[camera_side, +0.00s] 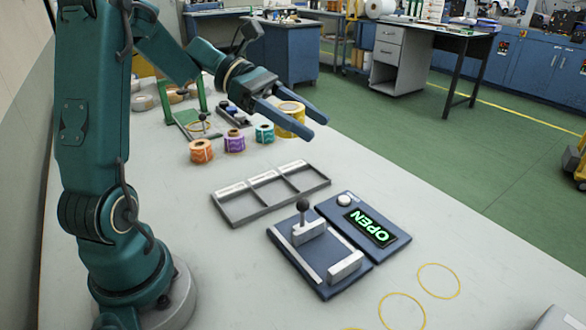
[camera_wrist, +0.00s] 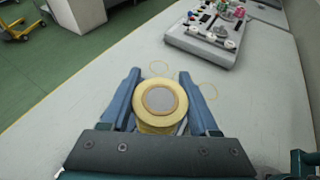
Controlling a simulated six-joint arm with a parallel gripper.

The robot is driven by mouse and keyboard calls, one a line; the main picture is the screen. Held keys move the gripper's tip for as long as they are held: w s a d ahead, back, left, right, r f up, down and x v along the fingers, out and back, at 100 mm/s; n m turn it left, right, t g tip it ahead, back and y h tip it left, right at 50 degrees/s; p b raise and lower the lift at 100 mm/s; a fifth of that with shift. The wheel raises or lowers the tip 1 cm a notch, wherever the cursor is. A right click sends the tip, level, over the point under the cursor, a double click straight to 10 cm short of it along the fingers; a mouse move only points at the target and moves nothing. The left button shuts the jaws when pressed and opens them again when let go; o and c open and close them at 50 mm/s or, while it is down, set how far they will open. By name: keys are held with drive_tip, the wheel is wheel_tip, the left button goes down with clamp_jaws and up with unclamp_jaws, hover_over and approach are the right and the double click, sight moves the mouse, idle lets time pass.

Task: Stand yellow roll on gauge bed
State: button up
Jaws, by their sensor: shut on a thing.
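The yellow roll (camera_side: 290,107) is between the two blue fingers of my gripper (camera_side: 317,128), above the bench past the small rolls. In the wrist view the roll (camera_wrist: 142,107) shows its pale yellow rim and grey core end, and my gripper (camera_wrist: 160,74) is shut on its sides. The gauge is a dark blue base (camera_side: 282,258) at the front of the bench, with a black-knobbed lever (camera_side: 303,210) and a pale block (camera_side: 345,266). The bed between lever and block looks empty. The panel beside it (camera_side: 370,228) reads OPEN.
Orange (camera_side: 201,153), purple (camera_side: 234,142) and teal (camera_side: 264,134) rolls stand in a row near my gripper. An empty grey three-compartment tray (camera_side: 237,213) lies between them and the gauge. Yellow rings (camera_side: 438,281) mark the clear bench at right.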

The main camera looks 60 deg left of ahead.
drive_tip(key=shift+s+a+f+n+t+y, duration=0.15)
drive_tip(key=shift+s+n+t+y, duration=0.5)
drive_tip(key=shift+s+n, duration=0.2)
wheel_tip(320, 180, up, 4)
drive_tip(key=s+d+f+m+g+h, duration=0.3)
drive_tip(key=s+d+f+m+g, duration=0.2)
drive_tip(key=s+d+m+g, duration=0.45)
drive_tip(key=s+a+f+m+g+y, duration=0.1)
drive_tip(key=s+f+m+g+y, duration=0.1)
drive_tip(key=s+m+g+y, duration=0.4)
drive_tip(key=s+a+f+m+g+y, duration=0.2)
drive_tip(key=s+m+g+y, duration=0.1)
drive_tip(key=m+g+y, duration=0.3)
wheel_tip(320, 180, up, 9)
drive_tip(key=m+t+y, duration=1.5)
drive_tip(key=m+t, duration=0.3)
drive_tip(key=m, duration=0.7)
hover_over(247, 245)
drive_tip(key=shift+h, duration=0.25)
drive_tip(key=shift+f, duration=12.25)
